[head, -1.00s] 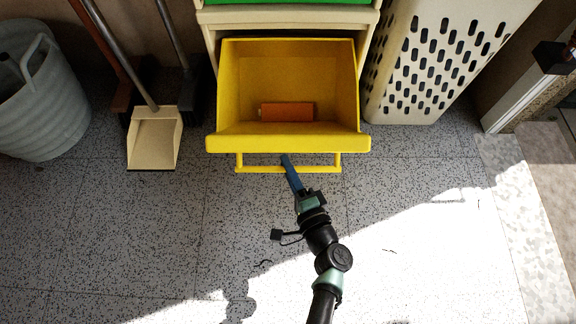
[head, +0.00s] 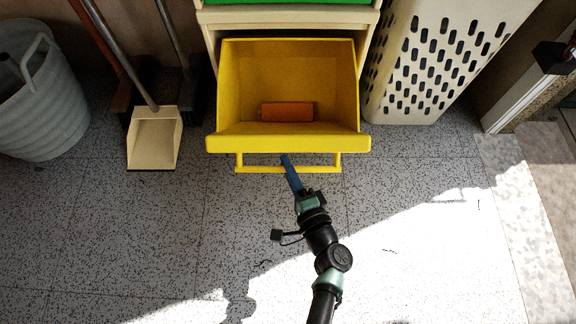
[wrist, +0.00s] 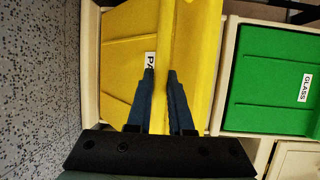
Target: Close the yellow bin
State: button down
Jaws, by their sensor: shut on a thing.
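The yellow bin (head: 288,144) is tilted open in the head view, with its inside showing and an orange block (head: 287,112) lying in it. A yellow bar handle (head: 262,170) runs along the bin's front. My gripper (head: 287,160) reaches up to the middle of this handle, with its blue fingers across it. The bin's front (wrist: 124,60) shows there with a white label partly hidden by a finger. The exact contact is hidden.
A cream cabinet (head: 211,40) holds the bin, with a green bin (wrist: 270,80) labelled GLASS next to it. A white perforated basket (head: 430,60) stands right. A dustpan (head: 154,140) and grey bucket (head: 40,100) stand left. The floor in front is clear.

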aim_at(288, 132)
jog(key=shift+r, duration=0.1)
dwell(0.3)
jog(key=shift+w+r+p, duration=0.25)
jog(key=shift+r+p, duration=0.25)
jog(key=shift+p, duration=0.2)
jog(key=w+r+g+p, duration=0.1)
jog(key=w+r+p, duration=0.2)
jog(key=r+p, duration=0.1)
jog(key=w+r+m+g+h+p, duration=0.1)
jog(key=w+r+g+p, duration=0.1)
jog(key=p, duration=0.5)
jog(key=shift+w+r, duration=0.45)
jog(key=shift+w, duration=0.2)
jog(key=shift+w+r, duration=0.45)
jog(key=shift+w, duration=0.2)
jog(key=w+r+m+g+p, duration=0.1)
jog(key=w+r, duration=0.3)
jog(key=w, duration=0.8)
jog(key=shift+r+g+p, duration=0.3)
jog(key=shift+g+p, duration=0.35)
jog(key=shift+g, duration=0.25)
jog(key=c, duration=1.1)
grip_release()
jog(key=shift+f+h, duration=0.1)
jog(key=shift+h, duration=0.2)
jog(key=shift+s, duration=0.15)
